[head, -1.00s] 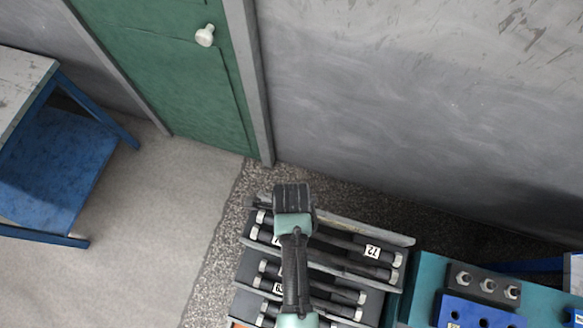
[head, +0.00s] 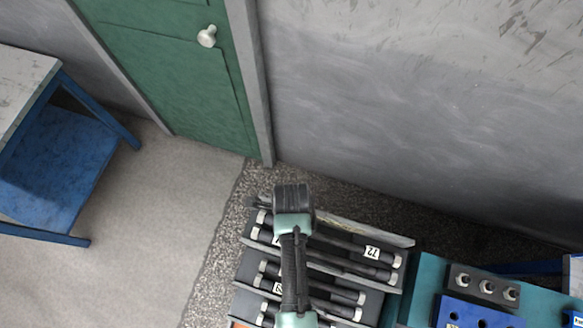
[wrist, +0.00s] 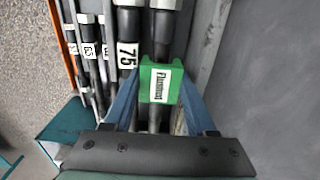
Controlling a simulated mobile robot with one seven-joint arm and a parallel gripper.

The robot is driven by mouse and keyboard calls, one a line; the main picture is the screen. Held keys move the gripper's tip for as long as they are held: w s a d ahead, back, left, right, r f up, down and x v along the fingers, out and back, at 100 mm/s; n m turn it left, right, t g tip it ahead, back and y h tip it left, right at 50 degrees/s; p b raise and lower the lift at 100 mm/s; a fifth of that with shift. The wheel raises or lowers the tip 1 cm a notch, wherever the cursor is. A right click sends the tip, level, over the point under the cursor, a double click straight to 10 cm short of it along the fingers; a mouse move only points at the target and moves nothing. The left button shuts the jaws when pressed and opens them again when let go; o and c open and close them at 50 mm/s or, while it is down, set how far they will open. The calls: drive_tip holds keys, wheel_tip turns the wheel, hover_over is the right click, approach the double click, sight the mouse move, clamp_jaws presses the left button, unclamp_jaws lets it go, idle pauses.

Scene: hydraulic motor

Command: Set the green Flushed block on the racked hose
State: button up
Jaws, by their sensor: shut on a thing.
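The green Flushed block (wrist: 158,82) shows in the wrist view between the two blue fingers of my gripper (wrist: 156,92), which is shut on it. Its white label faces the camera. The block is over a dark racked hose (wrist: 161,35) in the top row of the hose rack; I cannot tell if it touches the hose. A hose beside it carries the tag 75 (wrist: 127,54). In the head view my arm covers the block and fingers, over the left part of the rack (head: 395,296).
Several tagged hoses lie in the rack rows, one marked 72 (head: 372,252). A grey wall (head: 420,110) stands close behind the rack. A teal bench (head: 430,275) with a blue fitting block (head: 470,313) is to the right. A blue table (head: 60,160) stands far left.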

drive_tip(key=shift+f, duration=0.45)
idle(0.4)
drive_tip(key=o, duration=1.4)
drive_tip(key=shift+r, duration=0.15)
